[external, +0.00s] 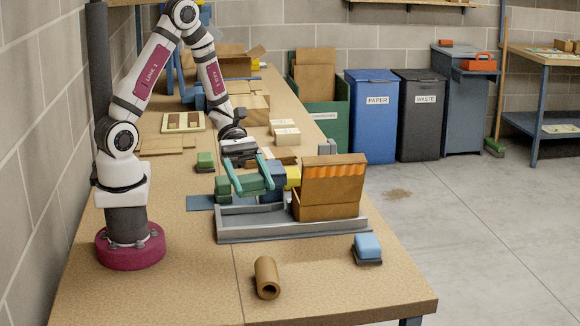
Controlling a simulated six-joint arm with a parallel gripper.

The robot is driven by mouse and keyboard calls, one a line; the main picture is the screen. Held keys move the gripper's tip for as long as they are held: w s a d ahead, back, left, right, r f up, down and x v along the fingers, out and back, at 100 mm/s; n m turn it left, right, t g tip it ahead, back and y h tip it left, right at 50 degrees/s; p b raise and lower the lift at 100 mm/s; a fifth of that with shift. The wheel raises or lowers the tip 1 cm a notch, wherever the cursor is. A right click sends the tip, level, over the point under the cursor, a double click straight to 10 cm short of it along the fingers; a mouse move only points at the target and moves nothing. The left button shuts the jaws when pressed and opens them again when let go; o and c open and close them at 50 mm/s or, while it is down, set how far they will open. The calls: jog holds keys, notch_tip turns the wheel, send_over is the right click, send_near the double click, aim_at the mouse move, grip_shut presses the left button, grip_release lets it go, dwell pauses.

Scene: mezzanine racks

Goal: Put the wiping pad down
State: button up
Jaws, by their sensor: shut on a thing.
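My gripper (250,186) is over the grey tray (275,236), pointing down with its teal fingers. It is shut on a green block between the fingertips, which looks like the wiping pad (252,183). The fingers partly cover the pad, and I cannot tell whether its underside touches anything. Two similar pads with dark bases stand on the bench: a green one (205,160) to the left behind and a light blue one (367,246) at the front right.
A brown box with an orange strip (330,190) stands in the tray's right part. Blue (274,172) and yellow (293,176) blocks are close to my gripper. A brown tube (266,276) lies in front. The bench front left is clear.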

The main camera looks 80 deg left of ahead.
jog(key=w+a+n+t+y, duration=0.1)
jog(key=a+n+t+y, duration=0.1)
jog(key=a, duration=0.5)
jog(key=w+a+n+t+y, duration=0.2)
jog(key=a+n+t, duration=0.1)
jog(key=a, duration=0.5)
jog(key=w+a+n+t+y, duration=0.1)
jog(key=w+a+n+t, duration=0.1)
jog(key=a, duration=0.6)
jog(key=shift+a+f+n+t+y, duration=0.25)
jog(key=shift+n+t+y, duration=0.2)
jog(key=shift+n, duration=0.35)
jog(key=s+a+n+t+y, duration=0.1)
jog(key=s+a+n+y, duration=0.25)
jog(key=a, duration=0.65)
jog(key=s+a+n+t+y, duration=0.25)
jog(key=s+a+y, duration=0.2)
jog(key=a, duration=0.45)
jog(key=shift+n+g+h, duration=0.4)
jog(key=shift+h, duration=0.05)
notch_tip(320, 180, down, 14)
jog(key=shift+f, duration=0.1)
jog(key=shift+f, duration=0.15)
jog(key=o, duration=1.3)
